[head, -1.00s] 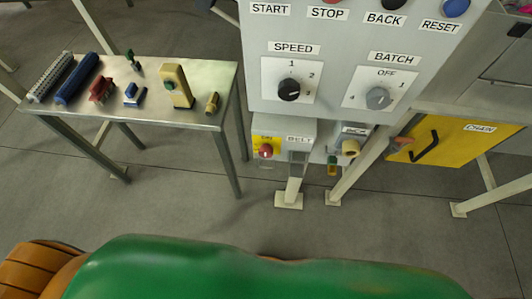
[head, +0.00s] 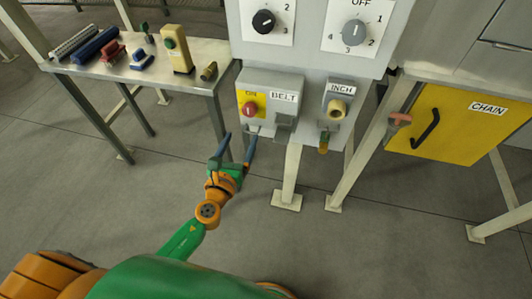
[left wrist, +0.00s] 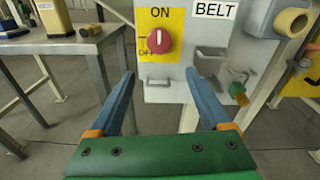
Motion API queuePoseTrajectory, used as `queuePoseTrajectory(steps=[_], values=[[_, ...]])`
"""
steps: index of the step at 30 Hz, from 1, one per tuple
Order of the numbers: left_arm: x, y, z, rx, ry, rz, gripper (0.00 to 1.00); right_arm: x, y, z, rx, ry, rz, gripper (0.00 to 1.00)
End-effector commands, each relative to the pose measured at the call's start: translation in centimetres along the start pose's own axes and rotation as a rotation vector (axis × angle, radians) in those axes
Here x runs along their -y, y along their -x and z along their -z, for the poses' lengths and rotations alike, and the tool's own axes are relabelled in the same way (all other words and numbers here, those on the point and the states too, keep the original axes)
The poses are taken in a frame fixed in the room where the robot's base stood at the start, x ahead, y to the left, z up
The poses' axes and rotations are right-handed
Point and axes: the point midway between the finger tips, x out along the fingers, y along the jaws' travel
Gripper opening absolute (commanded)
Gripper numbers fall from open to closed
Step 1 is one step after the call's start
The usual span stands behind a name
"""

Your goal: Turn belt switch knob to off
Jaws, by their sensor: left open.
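The belt switch is a red knob (head: 249,109) on a yellow plate, on a grey box labelled BELT (head: 285,97) under the control panel. In the left wrist view the red knob (left wrist: 159,40) sits above and between my fingers, with ON above it and OFF at its lower left. Its white mark seems to point up toward ON. My left gripper (head: 236,144) is open and empty, below and in front of the box, apart from the knob; its blue fingers (left wrist: 163,95) show in the left wrist view. My right gripper is not in view.
A metal table (head: 197,52) with several small parts stands left of the panel. A grey bracket (head: 285,126) juts below the BELT label. The INCH box (head: 341,90) with a tan button is to the right. A yellow CHAIN door (head: 460,127) is farther right.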

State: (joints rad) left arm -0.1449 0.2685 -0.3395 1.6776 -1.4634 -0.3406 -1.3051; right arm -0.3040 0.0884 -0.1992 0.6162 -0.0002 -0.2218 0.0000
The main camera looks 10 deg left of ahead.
Motion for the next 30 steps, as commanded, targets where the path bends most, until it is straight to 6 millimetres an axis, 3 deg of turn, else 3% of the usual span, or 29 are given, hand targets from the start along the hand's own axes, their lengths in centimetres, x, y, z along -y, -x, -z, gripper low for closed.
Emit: queuePoseTrajectory(steps=[1, 4, 13, 22, 30], values=[[0.5, -0.2, -1.0, 0.051, -0.078, 0.015, 0.81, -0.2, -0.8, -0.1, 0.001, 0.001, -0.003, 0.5], [0.9, -1.2, -2.6, 0.089, -0.145, 0.023, 0.81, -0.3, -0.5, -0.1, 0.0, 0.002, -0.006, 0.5], [1.1, -6.6, -2.9, 0.085, -0.14, 0.022, 0.81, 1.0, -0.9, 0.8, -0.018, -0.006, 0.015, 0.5], [1.1, -7.2, -3.0, 0.081, -0.138, 0.023, 0.81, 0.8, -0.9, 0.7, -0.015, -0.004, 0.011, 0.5], [1.1, -7.2, -3.0, 0.081, -0.137, 0.022, 0.08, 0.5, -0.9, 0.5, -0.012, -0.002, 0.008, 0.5]])
